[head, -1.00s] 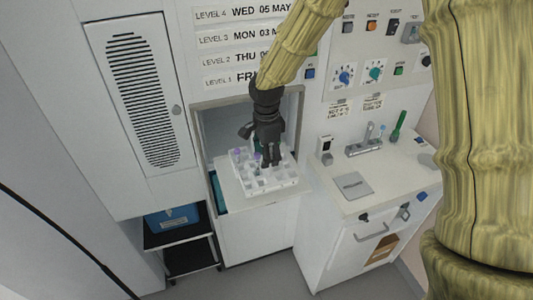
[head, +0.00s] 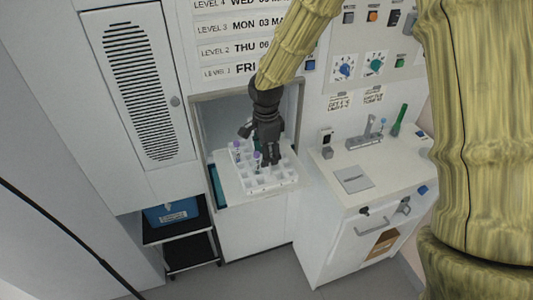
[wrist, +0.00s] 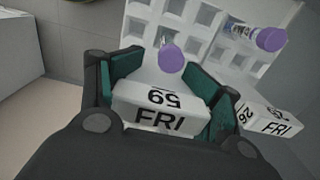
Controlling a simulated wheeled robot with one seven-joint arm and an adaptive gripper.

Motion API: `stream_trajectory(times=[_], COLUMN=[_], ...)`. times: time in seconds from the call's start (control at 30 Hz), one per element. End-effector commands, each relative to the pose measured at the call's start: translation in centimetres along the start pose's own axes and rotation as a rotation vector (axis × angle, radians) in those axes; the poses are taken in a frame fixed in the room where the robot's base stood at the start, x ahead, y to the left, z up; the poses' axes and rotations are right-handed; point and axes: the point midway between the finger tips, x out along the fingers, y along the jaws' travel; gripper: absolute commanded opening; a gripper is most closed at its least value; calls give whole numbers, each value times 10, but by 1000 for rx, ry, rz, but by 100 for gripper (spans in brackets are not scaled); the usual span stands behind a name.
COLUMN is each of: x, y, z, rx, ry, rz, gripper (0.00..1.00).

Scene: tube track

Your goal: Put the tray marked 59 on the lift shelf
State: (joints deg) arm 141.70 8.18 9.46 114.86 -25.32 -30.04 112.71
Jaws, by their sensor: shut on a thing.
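The gripper's teal pads (wrist: 168,85) lie on both sides of that end. A tube with a purple cap (wrist: 171,58) stands just beyond the label. A second label end, marked 26 FRI (wrist: 262,122), is close on the right. In the head view the white gridded trays (head: 272,184) are at the mouth of the wall recess, over the white lift shelf (head: 232,198). I cannot tell whether tray 59 touches the shelf.
A louvred door (head: 147,95) is left of the recess, with a black cart holding a blue box (head: 172,213) below. On the right, a white counter (head: 360,200) carries a grey plate (head: 353,179) and a tube rack (head: 365,138). Recess side walls flank the gripper.

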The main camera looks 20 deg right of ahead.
Motion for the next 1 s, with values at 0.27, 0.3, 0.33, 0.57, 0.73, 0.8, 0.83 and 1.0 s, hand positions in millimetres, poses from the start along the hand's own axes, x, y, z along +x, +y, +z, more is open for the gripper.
stream_trajectory(times=[0.27, 0.3, 0.33, 0.57, 0.73, 0.8, 0.83, 1.0], x=[0, 1, 1, 6, 8, 8, 8, 8], y=[0, 0, 0, 0, 0, 0, 0, 0], z=[0, 0, 0, 0, 0, 0, 0, 0], rx=[0, 0, 1, 0, 1, 1, 1, 1], ry=[0, 0, 0, 0, -1, -1, -1, -1], rz=[0, 0, 0, 1, 0, 0, 0, 0], gripper=[30, 30, 30, 30, 30, 30, 30, 30])
